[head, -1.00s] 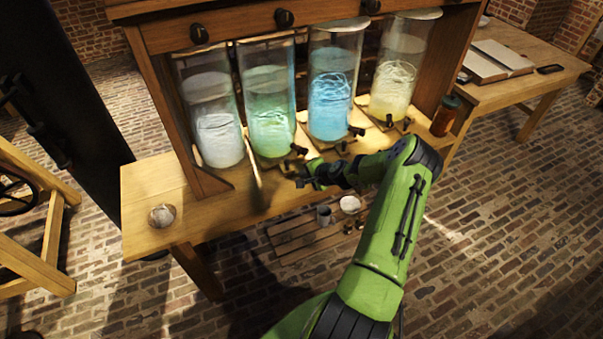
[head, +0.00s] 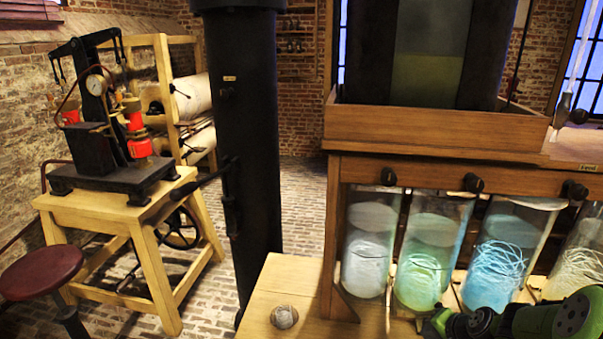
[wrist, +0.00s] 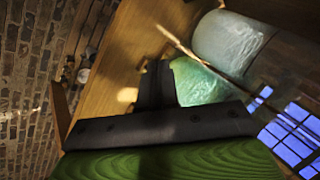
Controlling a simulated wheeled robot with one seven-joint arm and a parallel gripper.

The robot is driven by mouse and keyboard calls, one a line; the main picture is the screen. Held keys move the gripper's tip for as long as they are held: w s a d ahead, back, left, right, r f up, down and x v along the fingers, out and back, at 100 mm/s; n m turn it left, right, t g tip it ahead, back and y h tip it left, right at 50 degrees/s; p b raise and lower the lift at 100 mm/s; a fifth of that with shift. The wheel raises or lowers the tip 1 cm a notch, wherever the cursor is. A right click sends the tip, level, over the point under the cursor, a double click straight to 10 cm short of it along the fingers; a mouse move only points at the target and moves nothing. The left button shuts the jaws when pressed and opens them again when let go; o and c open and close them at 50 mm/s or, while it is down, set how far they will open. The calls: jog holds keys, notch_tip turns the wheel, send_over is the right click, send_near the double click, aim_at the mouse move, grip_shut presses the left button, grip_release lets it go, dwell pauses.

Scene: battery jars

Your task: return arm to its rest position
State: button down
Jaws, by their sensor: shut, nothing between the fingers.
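My gripper (head: 434,325) is at the bottom edge of the head view, in front of the green-filled jar (head: 425,262). In the wrist view its dark fingers (wrist: 155,82) are together with nothing held, beside the green jar (wrist: 200,82). My green arm (head: 555,318) reaches in from the lower right, partly cut off by the frame. A wooden shelf unit (head: 450,172) stands above the jars, and the bench top (head: 290,285) lies below them.
A white-filled jar (head: 369,250) stands left of the green one; a blue-filled jar (head: 497,262) and a pale yellow one (head: 580,265) stand right. A small round object (head: 284,317) lies on the bench. A black column (head: 240,150), a stool (head: 42,272) and a wooden machine stand (head: 115,212) are left.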

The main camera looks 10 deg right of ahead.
jog(key=s+a+r+n+g+h, duration=0.1)
jog(key=s+a+r+n, duration=0.3)
jog(key=a+r, duration=0.4)
jog(key=s+a+r+n+g+h, duration=0.1)
jog(key=s+a+r+n, duration=0.2)
jog(key=s+a+r, duration=0.35)
jog(key=s+a+r+n, duration=0.2)
jog(key=s+a+r, duration=0.1)
jog(key=s, duration=0.4)
jog(key=s+a+r+n, duration=0.2)
jog(key=s+a+r, duration=0.1)
jog(key=s, duration=0.4)
jog(key=shift+a+r+n+t+y, duration=0.3)
jog(key=shift+a+r+y, duration=0.1)
jog(key=shift+a, duration=0.2)
jog(key=shift+s, duration=0.15)
